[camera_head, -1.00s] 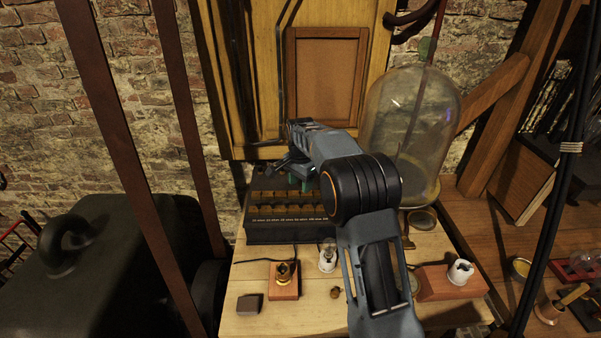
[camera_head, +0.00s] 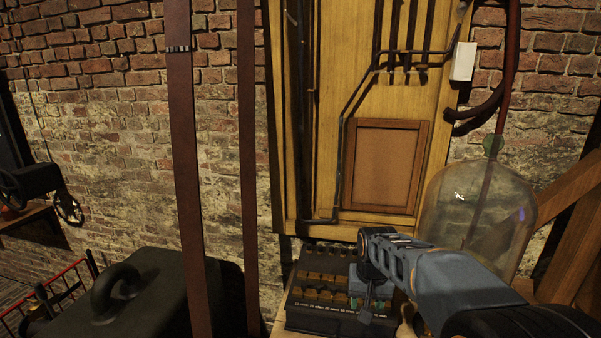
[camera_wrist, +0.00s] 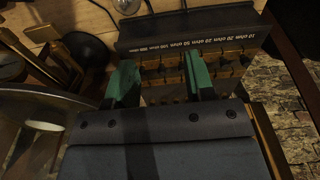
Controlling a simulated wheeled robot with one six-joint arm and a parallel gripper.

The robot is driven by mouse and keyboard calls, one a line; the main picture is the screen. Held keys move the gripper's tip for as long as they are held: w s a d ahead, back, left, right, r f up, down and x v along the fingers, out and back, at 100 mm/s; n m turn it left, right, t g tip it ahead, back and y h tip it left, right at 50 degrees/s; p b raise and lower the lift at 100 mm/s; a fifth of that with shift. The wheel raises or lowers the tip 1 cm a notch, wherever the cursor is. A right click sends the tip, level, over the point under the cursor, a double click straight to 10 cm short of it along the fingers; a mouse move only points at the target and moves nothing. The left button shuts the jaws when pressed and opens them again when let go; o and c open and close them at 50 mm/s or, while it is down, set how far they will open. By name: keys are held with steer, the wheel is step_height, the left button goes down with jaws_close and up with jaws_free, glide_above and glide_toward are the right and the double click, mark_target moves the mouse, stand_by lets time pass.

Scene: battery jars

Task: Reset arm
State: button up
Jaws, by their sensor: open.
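My gripper (camera_head: 364,300) hangs over the right part of a dark resistance box in the head view. In the wrist view its two green-tipped fingers (camera_wrist: 160,82) stand wide apart with nothing held between them. The resistance box (camera_head: 308,316) has rows of brass blocks and a strip of white ohm markings. In the wrist view the box (camera_wrist: 165,38) lies beyond and beneath the fingers; I cannot tell whether they touch it. My forearm comes in from the lower right and hides part of the bench.
A glass bell jar (camera_head: 465,208) stands close behind and right of my arm. A wooden cabinet (camera_head: 335,110) hangs behind the box. Open air lies between straps and arm.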

steer(key=s+r+n+t, duration=0.1)
steer(key=s+r+t, duration=0.2)
steer(key=s, duration=1.2)
steer(key=shift+s+d+n, duration=0.15)
steer(key=shift+d+n, duration=0.2)
steer(key=shift+n, duration=0.05)
